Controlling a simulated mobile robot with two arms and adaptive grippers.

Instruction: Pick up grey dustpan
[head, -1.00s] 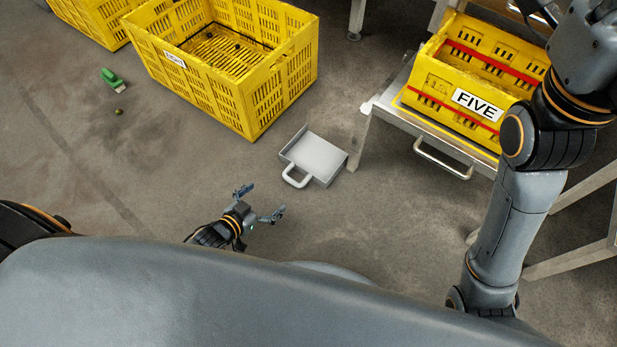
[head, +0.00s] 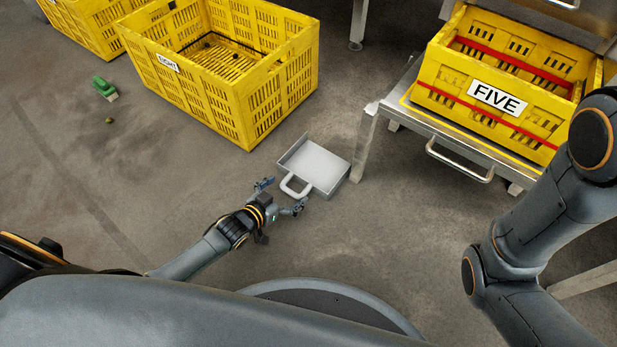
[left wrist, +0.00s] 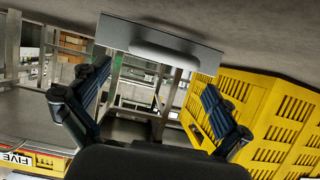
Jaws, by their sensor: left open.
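The grey dustpan (head: 318,166) lies on the floor in the head view, its looped handle (head: 294,186) pointing toward me. My left gripper (head: 281,194) is open, with its fingers spread on either side of the handle's near end. In the left wrist view, the dustpan (left wrist: 122,33) shows at the top, with its pale handle (left wrist: 163,55) ahead of and between the open fingers (left wrist: 152,100). Nothing is held, and I cannot tell whether a finger touches the handle. My right arm shows at the right of the head view, but its gripper is out of view.
A yellow crate marked EIGHT (head: 247,110) stands on the floor just behind the dustpan. A metal stand (head: 366,140) with a yellow crate marked FIVE (head: 455,75) is close on the right. A green brush (head: 104,88) lies far left. Floor left of the gripper is clear.

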